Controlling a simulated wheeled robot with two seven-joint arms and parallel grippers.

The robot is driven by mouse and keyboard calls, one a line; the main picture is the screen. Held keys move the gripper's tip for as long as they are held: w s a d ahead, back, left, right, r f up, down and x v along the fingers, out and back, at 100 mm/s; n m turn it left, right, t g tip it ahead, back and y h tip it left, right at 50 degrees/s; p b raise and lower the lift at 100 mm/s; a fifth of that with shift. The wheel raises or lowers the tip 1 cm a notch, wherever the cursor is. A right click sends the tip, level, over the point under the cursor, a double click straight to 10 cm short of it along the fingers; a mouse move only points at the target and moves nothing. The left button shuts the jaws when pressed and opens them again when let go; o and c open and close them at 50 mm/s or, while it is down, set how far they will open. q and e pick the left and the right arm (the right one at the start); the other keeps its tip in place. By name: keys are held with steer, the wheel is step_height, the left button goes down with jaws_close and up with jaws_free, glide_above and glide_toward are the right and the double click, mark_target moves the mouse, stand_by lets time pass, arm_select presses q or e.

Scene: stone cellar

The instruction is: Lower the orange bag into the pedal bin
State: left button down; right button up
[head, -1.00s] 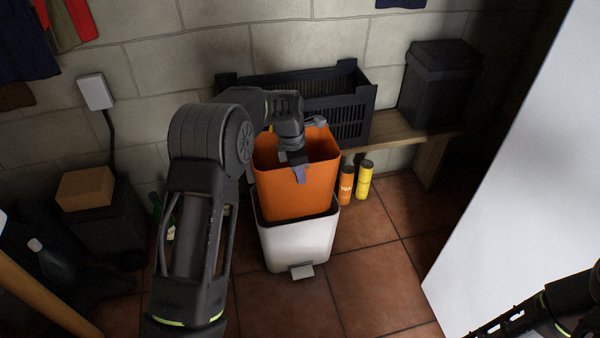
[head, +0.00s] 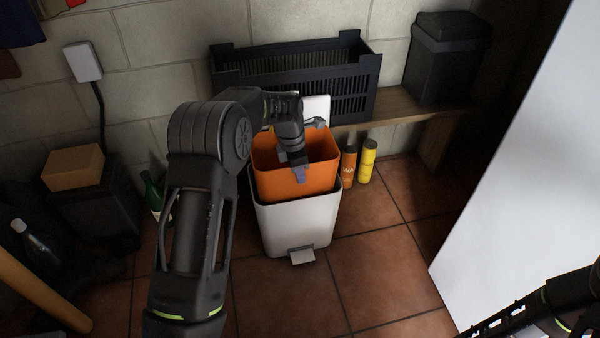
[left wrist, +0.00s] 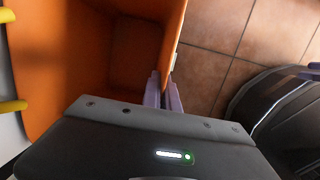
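The orange bag (head: 280,185) is upright, an open-topped box shape. Its lower part is inside the white pedal bin (head: 300,228), and its upper part stands above the bin's rim. The bin's grey pedal (head: 302,256) faces me, and its white raised lid (head: 317,107) shows behind the bag. My left gripper (head: 299,173) reaches down over the bag and is shut on its near wall. In the left wrist view the purple fingertips (left wrist: 163,94) pinch the orange wall (left wrist: 125,50). The bag's bottom is hidden inside the bin. Only part of my right arm shows at bottom right.
A black crate (head: 225,75) and a dark lidded box (head: 448,60) stand on a wooden bench (head: 400,118) behind. Orange (head: 348,165) and yellow (head: 367,160) cans stand right of the bin. A green bottle (head: 153,195) stands left. A white panel (head: 520,170) bounds the right.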

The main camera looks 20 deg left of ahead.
mark_target(300, 196)
arm_select(q)
step_height(300, 196, down, 2)
steer(key=shift+f+b, duration=0.1)
steer(key=shift+b, duration=0.45)
steer(key=shift+f+b, duration=1.55)
steer(key=shift+f, duration=2.25)
arm_select(e)
steer(key=f, duration=0.2)
steer(key=w+f, duration=0.1)
steer(key=f, duration=0.1)
steer(key=shift+f, duration=0.3)
arm_select(q)
steer(key=shift+f, duration=0.1)
steer(key=c, duration=1.6)
jaws_free()
steer(key=shift+s+f, duration=0.1)
steer(key=shift+o, duration=0.2)
steer(key=shift+d, duration=0.1)
steer(key=shift+s, duration=0.1)
step_height(300, 196, up, 8)
steer(key=p, duration=0.3)
steer(key=shift+s+a+p, duration=0.25)
steer(key=shift+a+p, duration=0.05)
steer(key=shift+a, duration=0.15)
arm_select(e)
steer(key=r, duration=0.3)
steer(key=shift+s+r, duration=0.1)
steer(key=shift+s, duration=0.3)
